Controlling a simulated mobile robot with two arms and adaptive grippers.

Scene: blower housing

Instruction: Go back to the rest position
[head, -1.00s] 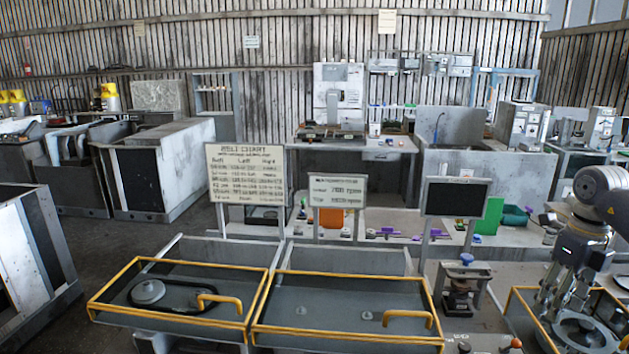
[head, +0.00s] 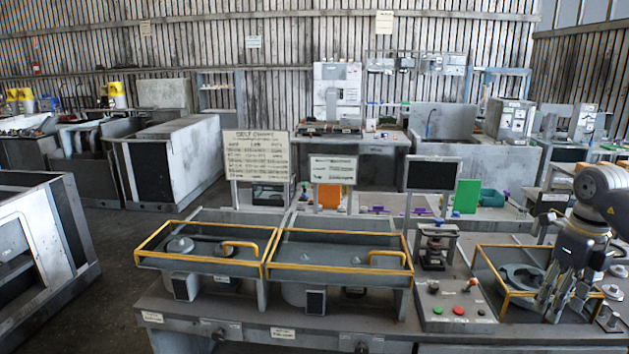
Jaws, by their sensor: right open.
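My right gripper (head: 553,296) is at the right of the head view, fingers pointing down, open. It is over the right part of a yellow-rimmed bin (head: 492,290) on the bench. A grey ring-shaped housing part (head: 520,275) lies in that bin, just left of the fingers. The fingers hide part of the bin, and I cannot tell whether they touch anything. My left gripper is not in view.
Two yellow-railed trays stand on the bench, a left one (head: 150,264) and a right one (head: 330,268). A control box (head: 455,309) with buttons and a small press (head: 436,243) stand left of the bin. A dark screen (head: 432,175) rises behind. Floor shows at left.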

